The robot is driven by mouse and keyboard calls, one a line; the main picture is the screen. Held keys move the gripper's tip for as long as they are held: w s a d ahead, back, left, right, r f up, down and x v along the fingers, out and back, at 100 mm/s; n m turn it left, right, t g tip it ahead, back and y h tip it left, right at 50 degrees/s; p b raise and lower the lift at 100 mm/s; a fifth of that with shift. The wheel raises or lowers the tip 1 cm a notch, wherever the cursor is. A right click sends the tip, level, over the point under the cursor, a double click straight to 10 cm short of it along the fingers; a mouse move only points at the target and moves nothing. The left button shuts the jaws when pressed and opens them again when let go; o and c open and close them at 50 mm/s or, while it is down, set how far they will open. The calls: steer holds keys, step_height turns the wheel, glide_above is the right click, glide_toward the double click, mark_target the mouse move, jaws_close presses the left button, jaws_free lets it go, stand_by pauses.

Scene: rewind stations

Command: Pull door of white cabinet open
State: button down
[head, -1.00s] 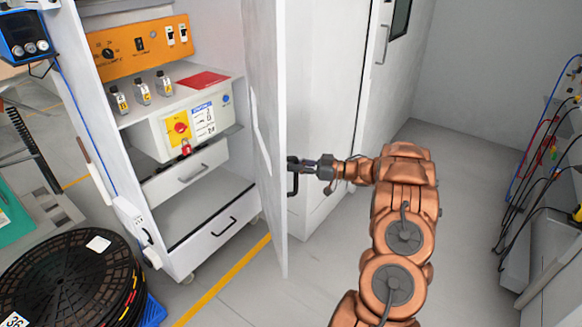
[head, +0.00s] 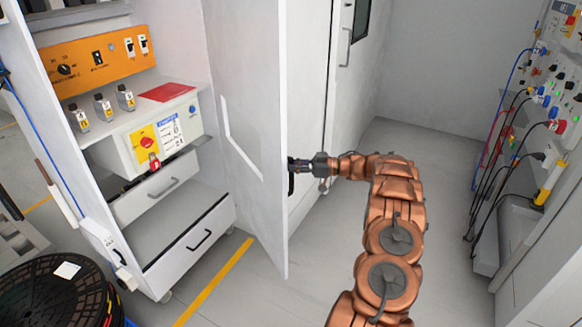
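The white cabinet (head: 222,130) stands at left of the head view with its door (head: 250,120) swung out on the right side, so its inside shows. The door's black handle (head: 291,183) is on the outer face near the free edge, partly hidden by the door. My gripper (head: 296,168) is at this handle, reaching from the right with my copper arm behind it. The fingers are small and dark, and I cannot tell whether they are closed around the handle or only touch it.
Black reels (head: 50,290) are at lower left. A cabled panel (head: 535,110) stands at right. Grey floor (head: 420,170) is clear between.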

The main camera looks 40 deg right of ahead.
steer(key=c, duration=1.1)
jaws_free()
steer(key=shift+s+d, duration=0.1)
steer(key=v, duration=1.2)
